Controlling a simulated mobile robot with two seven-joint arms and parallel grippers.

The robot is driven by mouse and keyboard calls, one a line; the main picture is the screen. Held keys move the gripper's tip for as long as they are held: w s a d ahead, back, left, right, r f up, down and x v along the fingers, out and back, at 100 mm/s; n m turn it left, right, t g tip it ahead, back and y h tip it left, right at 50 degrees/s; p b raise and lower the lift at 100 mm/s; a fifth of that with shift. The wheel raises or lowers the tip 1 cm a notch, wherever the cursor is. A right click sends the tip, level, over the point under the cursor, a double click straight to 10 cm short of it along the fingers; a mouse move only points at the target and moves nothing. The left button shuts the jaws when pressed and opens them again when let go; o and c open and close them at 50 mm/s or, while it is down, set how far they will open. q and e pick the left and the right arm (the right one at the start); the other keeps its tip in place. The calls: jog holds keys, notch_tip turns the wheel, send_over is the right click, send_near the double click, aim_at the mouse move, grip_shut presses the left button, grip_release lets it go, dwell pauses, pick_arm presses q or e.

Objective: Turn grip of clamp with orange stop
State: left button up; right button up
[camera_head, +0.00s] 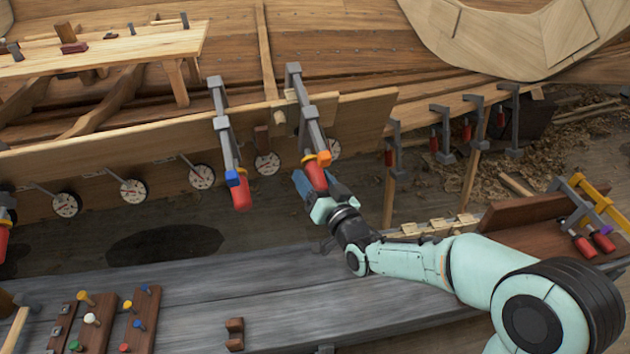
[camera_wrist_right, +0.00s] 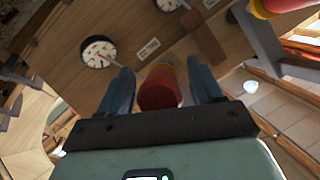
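The clamp with the orange stop (camera_head: 324,158) hangs on the plank's edge, its grey bar (camera_head: 312,128) running down to a red grip (camera_head: 315,176). My right gripper (camera_head: 322,196) is at this grip from below. In the right wrist view the red grip (camera_wrist_right: 159,92) stands between the two blue fingers, with a narrow gap seeming to show on each side. The fingers look open around it; contact is not clear. My left gripper is not in view.
A neighbouring clamp with a blue stop (camera_head: 232,178) hangs close on the left. Dials (camera_head: 267,163) line the plank (camera_head: 365,118). A grey bench (camera_head: 260,290) lies below, with peg boards (camera_head: 100,325). More clamps (camera_head: 440,135) hang at the right.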

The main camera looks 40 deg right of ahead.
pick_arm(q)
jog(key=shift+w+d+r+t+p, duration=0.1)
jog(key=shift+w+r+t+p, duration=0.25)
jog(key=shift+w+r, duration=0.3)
pick_arm(e)
jog(key=v, duration=0.7)
jog(key=shift+s, duration=0.3)
dwell(0.4)
